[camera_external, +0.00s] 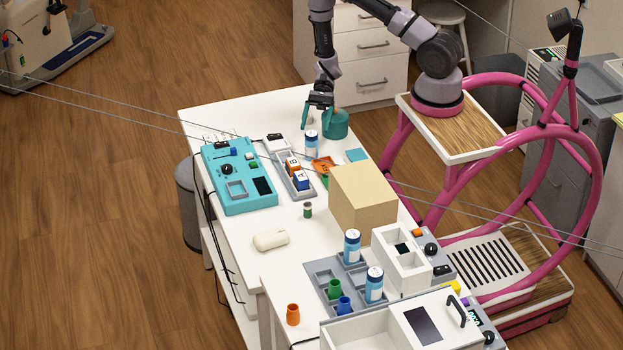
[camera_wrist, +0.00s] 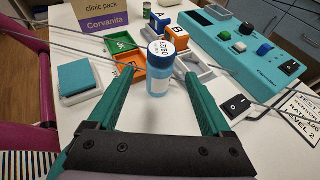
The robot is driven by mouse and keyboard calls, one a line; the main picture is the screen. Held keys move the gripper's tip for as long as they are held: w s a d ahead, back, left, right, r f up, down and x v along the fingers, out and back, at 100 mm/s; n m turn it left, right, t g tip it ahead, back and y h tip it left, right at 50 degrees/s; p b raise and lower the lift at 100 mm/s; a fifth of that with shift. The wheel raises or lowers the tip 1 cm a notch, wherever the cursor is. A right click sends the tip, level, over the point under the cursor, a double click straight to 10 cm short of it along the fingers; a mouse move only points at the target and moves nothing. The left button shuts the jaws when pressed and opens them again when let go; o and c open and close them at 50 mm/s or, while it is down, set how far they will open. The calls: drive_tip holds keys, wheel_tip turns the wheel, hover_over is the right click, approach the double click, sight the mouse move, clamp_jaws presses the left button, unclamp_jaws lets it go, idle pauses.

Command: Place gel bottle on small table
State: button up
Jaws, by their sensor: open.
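In the wrist view the fingers (camera_wrist: 160,92) reach out on either side of the bottle, with clear gaps. Two similar bottles (camera_external: 352,247) (camera_external: 374,285) stand in a grey rack nearer the camera. I cannot tell which surface is the small table.
A teal control panel (camera_external: 245,200) lies left of the bottle. A grey tray with lettered orange and blue blocks (camera_external: 293,166) and an orange bin (camera_wrist: 146,62) are close by. A tan carton (camera_external: 361,205) stands toward the right edge. Thin cables cross the view. Free tabletop lies around the white case (camera_external: 271,240).

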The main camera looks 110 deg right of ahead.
drive_tip(key=w+a+r+n+g+h, duration=0.1)
drive_tip(key=a+r+n+g+h, duration=0.25)
drive_tip(key=r, duration=0.75)
drive_tip(key=a+r+n+g, duration=0.2)
drive_tip(key=a+r+n, duration=0.4)
drive_tip(key=r, duration=0.6)
drive_tip(key=s+a+r+n+t+h, duration=0.2)
drive_tip(key=s+a+r+n, duration=0.3)
drive_tip(key=r, duration=0.4)
drive_tip(key=s+a+r+n+t+h, duration=0.3)
drive_tip(key=s+a+r+n+h, duration=0.1)
drive_tip(key=r, duration=0.6)
drive_tip(key=shift+s+a+r+n, duration=0.3)
drive_tip(key=shift+s+a+n, duration=0.45)
drive_tip(key=shift+s, duration=0.4)
drive_tip(key=shift+o, duration=0.5)
drive_tip(key=shift+s+r+t, duration=0.25)
drive_tip(key=shift+s, duration=0.05)
